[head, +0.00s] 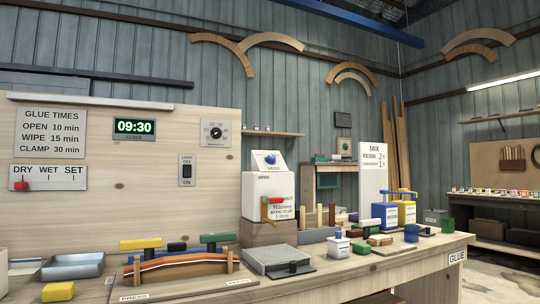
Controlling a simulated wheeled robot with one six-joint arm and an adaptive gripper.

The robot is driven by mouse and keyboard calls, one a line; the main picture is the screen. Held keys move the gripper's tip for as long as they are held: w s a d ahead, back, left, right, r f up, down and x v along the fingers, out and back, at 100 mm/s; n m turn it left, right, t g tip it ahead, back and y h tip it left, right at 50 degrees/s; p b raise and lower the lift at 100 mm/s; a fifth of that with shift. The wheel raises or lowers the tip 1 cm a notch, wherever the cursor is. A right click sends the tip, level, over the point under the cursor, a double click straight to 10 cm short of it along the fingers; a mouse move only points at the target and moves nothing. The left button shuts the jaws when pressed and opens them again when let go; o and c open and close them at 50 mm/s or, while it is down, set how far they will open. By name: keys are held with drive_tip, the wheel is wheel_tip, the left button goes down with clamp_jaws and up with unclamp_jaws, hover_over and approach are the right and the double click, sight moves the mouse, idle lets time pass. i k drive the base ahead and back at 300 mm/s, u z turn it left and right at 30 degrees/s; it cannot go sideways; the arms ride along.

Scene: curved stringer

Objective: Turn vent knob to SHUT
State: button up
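A white box-like unit (261,196) stands on a wooden block at the middle of the bench. On its sloped top is a round blue knob (270,158) with a small label below it, too small to read surely. Lower on its front is a red and yellow handle (272,201), its red part pointing right. I cannot tell for sure which of the two is the vent knob. My gripper is not in view.
In front of the unit lies a grey flat plate (277,260). At left are a curved wooden strip in a press (176,268), clamps and a metal tray (73,266). Blue and yellow containers (385,216) and small pots stand at right. A MIX sign (373,178) stands behind.

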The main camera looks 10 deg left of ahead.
sight(270, 159)
drive_tip(key=u, duration=0.8)
drive_tip(key=i, duration=1)
drive_tip(key=z, duration=0.05)
